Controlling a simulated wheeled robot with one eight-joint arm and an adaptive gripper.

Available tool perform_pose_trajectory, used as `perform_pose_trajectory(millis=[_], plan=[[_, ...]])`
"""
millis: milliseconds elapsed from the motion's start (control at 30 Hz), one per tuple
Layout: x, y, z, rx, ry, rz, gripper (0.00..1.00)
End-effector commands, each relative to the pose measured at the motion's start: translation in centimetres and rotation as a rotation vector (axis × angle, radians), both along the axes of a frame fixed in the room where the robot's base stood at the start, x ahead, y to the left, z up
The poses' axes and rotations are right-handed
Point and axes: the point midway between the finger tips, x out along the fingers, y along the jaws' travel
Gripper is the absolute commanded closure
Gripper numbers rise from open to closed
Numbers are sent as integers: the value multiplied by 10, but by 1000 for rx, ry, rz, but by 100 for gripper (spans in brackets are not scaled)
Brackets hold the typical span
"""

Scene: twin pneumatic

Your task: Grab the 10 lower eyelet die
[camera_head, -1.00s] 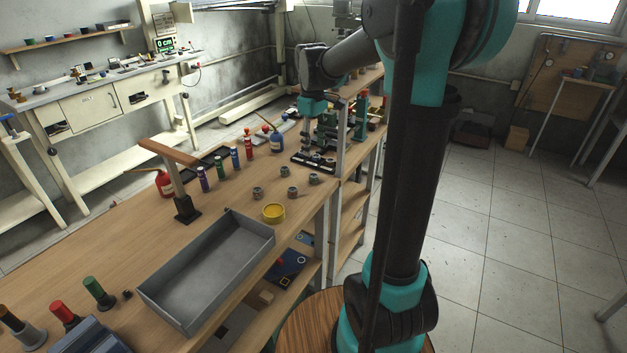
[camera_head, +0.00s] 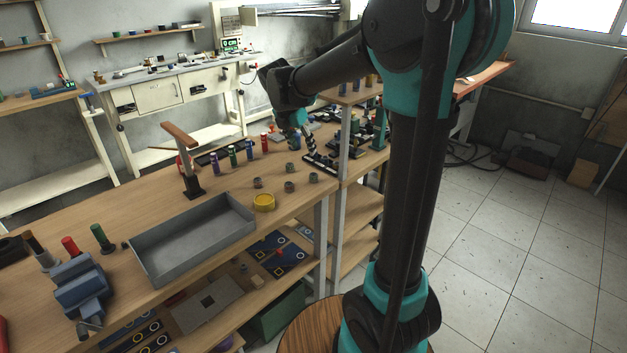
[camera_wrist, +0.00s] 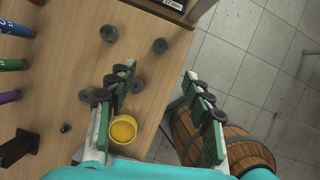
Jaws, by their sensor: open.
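Several small dark grey round dies stand on the wooden bench. In the head view they show at the near right part of the top: a left die (camera_head: 258,183), a front die (camera_head: 289,187), a back die (camera_head: 290,168) and a right die (camera_head: 313,177). The wrist view shows dies too, one at the top (camera_wrist: 107,33) and one near the bench edge (camera_wrist: 159,45). I cannot read any size marks, so I cannot tell which is the 10 lower eyelet die. My gripper (camera_wrist: 163,98) is open and empty, above the bench edge; its left finger partly covers other dies.
A yellow round container (camera_head: 264,203) stands near the dies, beside a grey tray (camera_head: 160,262). A row of coloured bottles (camera_head: 233,156) and a tool stand (camera_head: 193,178) stand behind. A post (camera_head: 345,150) rises at the bench's right end. Floor is open on the right.

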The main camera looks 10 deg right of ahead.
Motion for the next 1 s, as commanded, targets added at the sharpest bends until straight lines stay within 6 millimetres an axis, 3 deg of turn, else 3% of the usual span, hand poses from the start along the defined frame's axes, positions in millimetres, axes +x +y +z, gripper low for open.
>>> perform_pose_trajectory(millis=[400,700,1000], plan=[[22,-22,-74,2,0,-3,49],[28,-27,-95,2,0,-3,49],[38,-38,-131,2,0,-4,49]])
